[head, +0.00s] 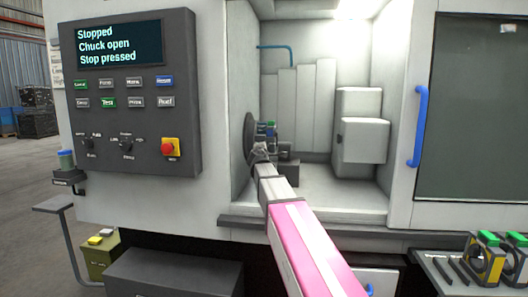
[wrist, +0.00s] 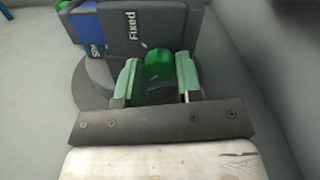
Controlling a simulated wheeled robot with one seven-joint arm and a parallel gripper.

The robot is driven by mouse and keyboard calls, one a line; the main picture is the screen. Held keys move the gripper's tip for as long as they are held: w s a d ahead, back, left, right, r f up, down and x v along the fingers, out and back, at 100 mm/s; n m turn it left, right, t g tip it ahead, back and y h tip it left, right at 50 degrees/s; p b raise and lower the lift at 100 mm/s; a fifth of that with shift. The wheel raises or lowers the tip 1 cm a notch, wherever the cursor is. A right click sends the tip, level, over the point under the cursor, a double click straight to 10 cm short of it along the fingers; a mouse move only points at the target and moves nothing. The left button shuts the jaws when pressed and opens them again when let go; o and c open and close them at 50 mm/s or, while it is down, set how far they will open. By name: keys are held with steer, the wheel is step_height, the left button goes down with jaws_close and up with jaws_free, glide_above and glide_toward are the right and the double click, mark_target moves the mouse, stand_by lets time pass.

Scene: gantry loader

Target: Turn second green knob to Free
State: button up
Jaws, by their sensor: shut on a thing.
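In the wrist view a green knob (wrist: 158,65) sits between the two pale green fingers of my gripper (wrist: 158,76), which is shut on it. A dark grey block (wrist: 150,25) just beyond the knob bears the word "Fixed". A blue label (wrist: 88,35) is on its left, and part of another green piece (wrist: 63,5) shows at the top left. In the head view my gripper (head: 260,150) is inside the machine bay, close to the dark round chuck (head: 248,130). The knob is too small to make out there, and any "Free" mark is not visible.
A control panel (head: 130,100) reads "Stopped, Chuck open, Stop pressed". The bay has a pale block (head: 362,140) at right and a front ledge (head: 330,233) below my arm. A door with a blue handle (head: 419,125) is at right. Yellow-and-black parts (head: 485,262) stand at lower right.

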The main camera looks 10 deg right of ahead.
steer(key=o, duration=0.9)
steer(key=v, duration=1)
steer(key=shift+s+a, duration=0.15)
steer(key=shift+s, duration=0.25)
